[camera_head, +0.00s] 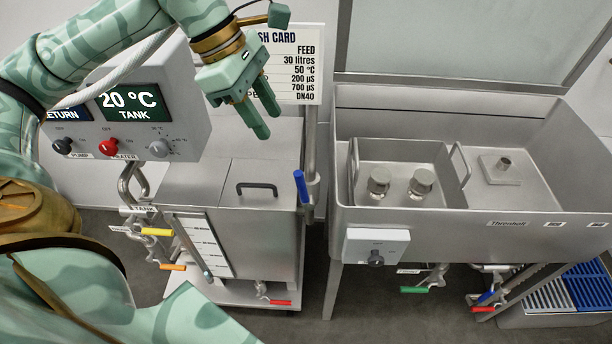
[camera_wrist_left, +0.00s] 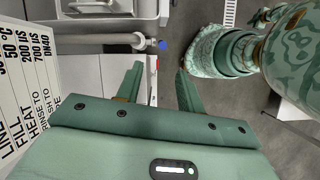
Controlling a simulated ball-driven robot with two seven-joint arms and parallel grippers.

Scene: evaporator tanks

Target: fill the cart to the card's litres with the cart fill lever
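The wash card (camera_head: 291,62), partly behind my left gripper, reads FEED, 30 litres, 50 °C, 200 µS, 700 µS and DN40. The steel cart tank (camera_head: 235,228) stands below it, with a white level scale (camera_head: 204,245) on its front. A blue-handled lever (camera_head: 301,187) stands upright on the pipe at the tank's right; its blue end shows beyond the fingers in the left wrist view (camera_wrist_left: 163,45). I cannot read which lever is the fill lever. My left gripper (camera_head: 266,122) is open and empty, above and left of the blue lever. A small part that may be my right gripper (camera_wrist_left: 262,17) shows too small to judge.
Yellow (camera_head: 156,232), orange (camera_head: 173,267) and red (camera_head: 280,302) levers sit lower on the cart. A control box (camera_head: 150,110) shows 20 °C TANK. A steel sink (camera_head: 450,215) stands at the right, with a gap between it and the cart.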

